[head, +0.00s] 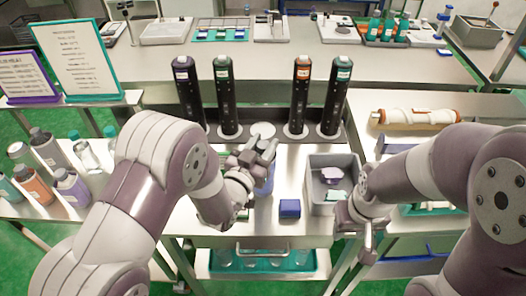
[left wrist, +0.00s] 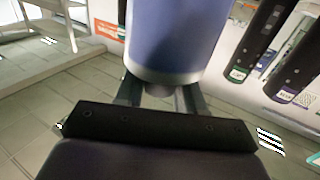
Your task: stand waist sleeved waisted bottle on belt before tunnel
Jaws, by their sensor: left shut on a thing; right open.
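My left gripper (head: 258,158) is shut on a blue-violet bottle (head: 265,184), held in front of the row of black sleeve tubes. In the left wrist view the bottle (left wrist: 178,38) fills the top middle, between the fingers. Its lower edge shows as a pale band; its waist and any sleeve on it cannot be made out. My right gripper (head: 358,228) is open and empty, just right of and below the grey bin. A belt and a tunnel cannot be clearly made out; my right arm covers much of the right side.
Several black tubes (head: 301,95) with coloured labels stand in a dark rack behind the left gripper. A grey bin (head: 320,208) holds small pieces. A small blue box (head: 290,208) lies beside it. A white roller (head: 420,117) lies at right. Several bottles (head: 48,148) stand on the left shelf.

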